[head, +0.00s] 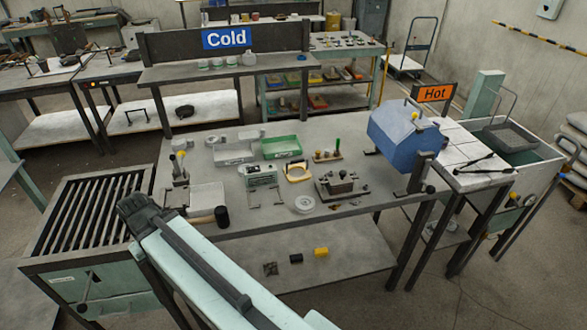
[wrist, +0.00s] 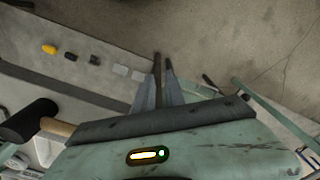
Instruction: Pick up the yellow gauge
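A mallet (head: 222,216) lies at the bench's front edge, also near my gripper in the wrist view (wrist: 25,122). Around the gauge are a green tray (head: 281,147), a white ring (head: 304,204) and a metal fixture (head: 341,187). A yellow block (head: 321,252) sits on the lower shelf.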

